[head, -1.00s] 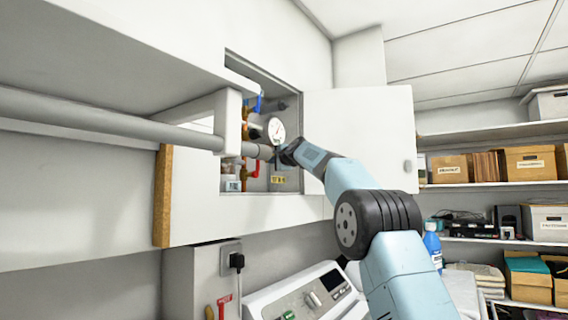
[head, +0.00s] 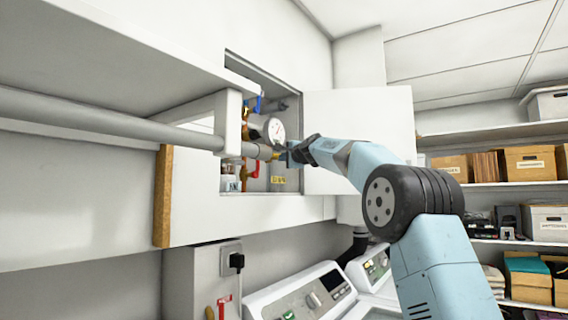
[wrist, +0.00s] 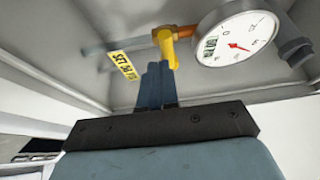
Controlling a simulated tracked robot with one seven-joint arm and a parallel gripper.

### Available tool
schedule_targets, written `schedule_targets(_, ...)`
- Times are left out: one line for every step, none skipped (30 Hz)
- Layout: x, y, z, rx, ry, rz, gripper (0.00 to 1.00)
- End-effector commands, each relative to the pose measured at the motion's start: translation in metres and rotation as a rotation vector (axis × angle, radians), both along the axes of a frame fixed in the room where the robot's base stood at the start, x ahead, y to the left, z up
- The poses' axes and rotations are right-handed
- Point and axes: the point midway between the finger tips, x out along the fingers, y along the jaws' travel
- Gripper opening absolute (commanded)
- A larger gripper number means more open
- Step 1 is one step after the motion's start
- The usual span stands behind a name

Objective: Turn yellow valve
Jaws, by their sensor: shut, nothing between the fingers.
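The yellow valve (wrist: 168,46) shows in the wrist view as a handle on a brass fitting of a pipe, left of the pressure gauge (wrist: 237,37). My gripper (wrist: 160,66) is shut with nothing between its fingers. Its fingertips are at the lower end of the yellow handle; I cannot tell whether they touch it. In the head view, my gripper (head: 286,158) reaches into the open wall cabinet (head: 264,71), below the gauge (head: 276,129). A small bit of the yellow valve (head: 276,156) shows just left of the fingers.
The cabinet door (head: 358,130) stands open to the right, behind my arm. A thick grey pipe (head: 110,120) runs in from the left. A red handle (head: 253,168) and a blue handle (head: 258,103) are inside. A yellow label (wrist: 121,65) is on the back wall. Washing machines (head: 310,295) stand below.

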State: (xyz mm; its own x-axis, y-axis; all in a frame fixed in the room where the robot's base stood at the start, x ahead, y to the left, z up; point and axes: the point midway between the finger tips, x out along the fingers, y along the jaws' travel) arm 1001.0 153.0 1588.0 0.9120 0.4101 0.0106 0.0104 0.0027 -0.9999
Motion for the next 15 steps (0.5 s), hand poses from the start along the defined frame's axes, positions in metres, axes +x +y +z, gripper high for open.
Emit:
schedule_targets(-0.001, -0.003, -0.002, 0.001, 0.004, 0.000, 0.00)
schedule_targets(-0.002, -0.005, -0.004, -0.001, 0.004, 0.000, 0.00)
schedule_targets(-0.003, -0.006, -0.005, -0.001, 0.005, 0.000, 0.00)
schedule_targets(-0.004, -0.008, -0.005, -0.001, 0.006, 0.001, 0.00)
schedule_targets(-0.005, -0.009, -0.006, 0.000, 0.007, 0.001, 0.00)
schedule_targets(-0.007, -0.011, -0.006, 0.000, 0.008, 0.001, 0.00)
schedule_targets(-0.008, -0.013, -0.007, -0.001, 0.007, 0.001, 0.00)
schedule_targets(-0.009, -0.014, -0.007, 0.000, 0.008, 0.001, 0.00)
schedule_targets(-0.011, -0.015, -0.008, -0.001, 0.009, 0.002, 0.00)
schedule_targets(-0.012, -0.016, -0.009, -0.001, 0.009, 0.002, 0.00)
schedule_targets(-0.013, -0.018, -0.009, -0.001, 0.009, 0.001, 0.00)
schedule_targets(-0.015, -0.020, -0.010, -0.001, 0.009, 0.001, 0.00)
schedule_targets(-0.016, -0.021, -0.010, -0.002, 0.009, 0.002, 0.00)
schedule_targets(-0.017, -0.023, -0.011, -0.002, 0.009, 0.002, 0.00)
schedule_targets(-0.019, -0.025, -0.011, 0.000, 0.010, 0.002, 0.00)
